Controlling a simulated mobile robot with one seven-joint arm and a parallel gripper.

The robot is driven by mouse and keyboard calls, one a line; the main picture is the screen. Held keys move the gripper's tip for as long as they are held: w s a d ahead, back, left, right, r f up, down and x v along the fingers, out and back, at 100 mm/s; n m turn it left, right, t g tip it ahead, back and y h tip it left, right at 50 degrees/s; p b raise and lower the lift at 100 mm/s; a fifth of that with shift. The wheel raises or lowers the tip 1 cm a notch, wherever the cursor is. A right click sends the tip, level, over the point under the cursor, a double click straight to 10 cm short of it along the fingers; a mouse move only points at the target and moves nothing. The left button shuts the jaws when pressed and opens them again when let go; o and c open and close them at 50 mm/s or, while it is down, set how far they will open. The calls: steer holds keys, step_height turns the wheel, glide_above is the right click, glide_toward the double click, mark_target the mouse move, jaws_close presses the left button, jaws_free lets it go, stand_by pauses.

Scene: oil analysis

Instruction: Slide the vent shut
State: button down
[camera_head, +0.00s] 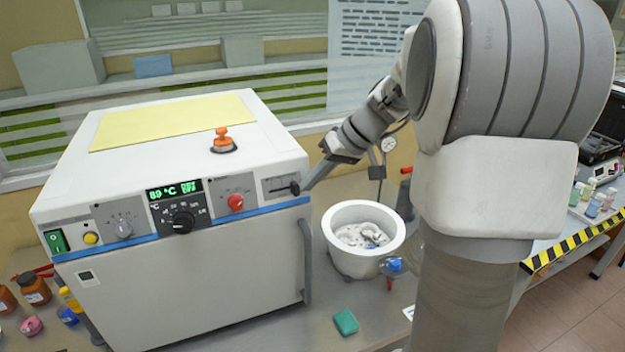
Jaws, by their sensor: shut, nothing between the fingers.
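The vent (280,184) is a small panel with a slot at the right end of the white machine's (190,285) front control strip. A dark slider knob (295,188) shows at the right part of the panel. My gripper (303,189) is shut and empty, with its tip at the knob, at its right side. The fingertips overlap the knob from this view, so I cannot tell whether they touch it. The rest of the slot is visible to the left of the knob.
A white bowl (342,215) with crumpled contents stands right of the machine, below my arm. A gauge (388,144) on a stand rises behind it. A vertical door handle (306,262) juts from the machine's front. A green block (345,322) lies on the table; brown bottles (34,289) stand at left.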

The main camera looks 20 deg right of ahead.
steer(key=a+b, duration=0.2)
steer(key=a, duration=0.3)
steer(key=shift+a+b, duration=0.1)
steer(key=shift+b, duration=0.25)
